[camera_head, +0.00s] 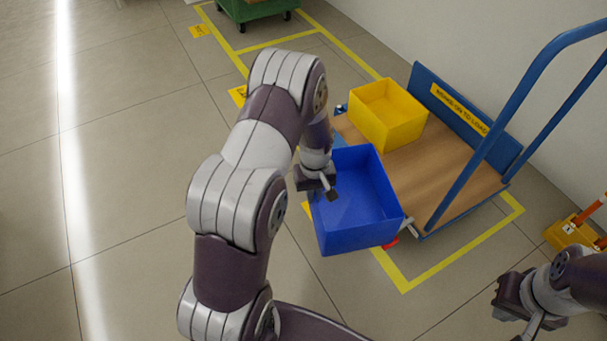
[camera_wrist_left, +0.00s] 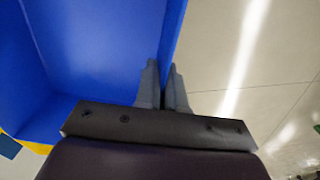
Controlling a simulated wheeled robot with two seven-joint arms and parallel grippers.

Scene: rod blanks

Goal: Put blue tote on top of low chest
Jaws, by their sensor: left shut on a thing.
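The blue tote (camera_head: 360,238) is an empty open-topped box in the middle of the head view, in front of the flatbed trolley. My left gripper (camera_head: 328,187) is shut on the tote's left wall. In the left wrist view the two fingers (camera_wrist_left: 166,85) pinch that wall of the blue tote (camera_wrist_left: 95,45) from both sides. The tote appears to hang above the floor, overlapping the trolley's near edge in the picture. My right gripper (camera_head: 512,294) is at the lower right, apart from the tote; its jaw opening is unclear. I see no low chest.
A yellow tote (camera_head: 390,128) stands on the wooden deck of the blue-framed trolley (camera_head: 455,180), behind the blue tote. The trolley's blue handle (camera_head: 520,95) rises at right. A green cart (camera_head: 255,10) stands at the top. Open floor (camera_head: 130,180) lies at left.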

